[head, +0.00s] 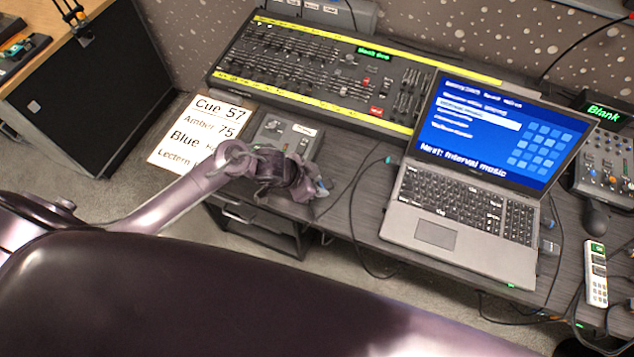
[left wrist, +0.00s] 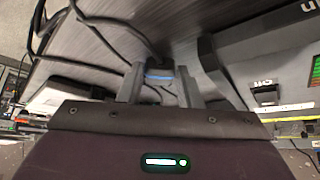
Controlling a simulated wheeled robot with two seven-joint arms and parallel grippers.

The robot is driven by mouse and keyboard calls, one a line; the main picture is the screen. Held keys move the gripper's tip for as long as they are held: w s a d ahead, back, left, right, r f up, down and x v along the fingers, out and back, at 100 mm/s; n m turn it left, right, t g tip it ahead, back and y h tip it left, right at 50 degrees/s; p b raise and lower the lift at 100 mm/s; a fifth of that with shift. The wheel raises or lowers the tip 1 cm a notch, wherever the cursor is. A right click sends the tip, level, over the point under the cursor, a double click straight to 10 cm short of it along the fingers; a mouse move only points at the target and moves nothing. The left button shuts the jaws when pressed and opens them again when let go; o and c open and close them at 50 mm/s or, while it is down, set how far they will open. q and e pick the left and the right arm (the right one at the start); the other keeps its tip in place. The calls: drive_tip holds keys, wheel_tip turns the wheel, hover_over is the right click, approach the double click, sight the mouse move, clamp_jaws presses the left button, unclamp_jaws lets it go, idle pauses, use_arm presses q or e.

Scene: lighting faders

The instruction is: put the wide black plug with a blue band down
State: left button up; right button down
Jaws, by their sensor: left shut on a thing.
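The wide black plug with a blue band (left wrist: 160,76) is between the two fingers of my left gripper (left wrist: 160,90) in the left wrist view. The gripper is shut on it, and the grey wood-grain desk top (left wrist: 105,48) shows beyond. In the head view my left gripper (head: 308,188) is over the front part of the desk (head: 352,205), left of the laptop. I cannot make out the plug clearly there, nor tell whether it touches the desk. My right gripper is not in view.
A fader console (head: 325,75) runs along the back. A laptop (head: 465,165) stands to the right, with a mouse (head: 596,218) and power strip (head: 595,272) beyond. A small grey box (head: 283,130) and cue sheet (head: 200,130) lie near my gripper. Loose cables (head: 352,235) cross the desk.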

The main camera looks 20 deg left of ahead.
use_arm(q)
drive_tip(key=shift+f, duration=0.25)
drive_tip(key=o, duration=1.1)
drive_tip(key=shift+r, duration=0.4)
drive_tip(key=p+v, duration=0.1)
drive_tip(key=v, duration=1.1)
drive_tip(key=shift+s+f, duration=0.1)
drive_tip(key=shift+f, duration=0.05)
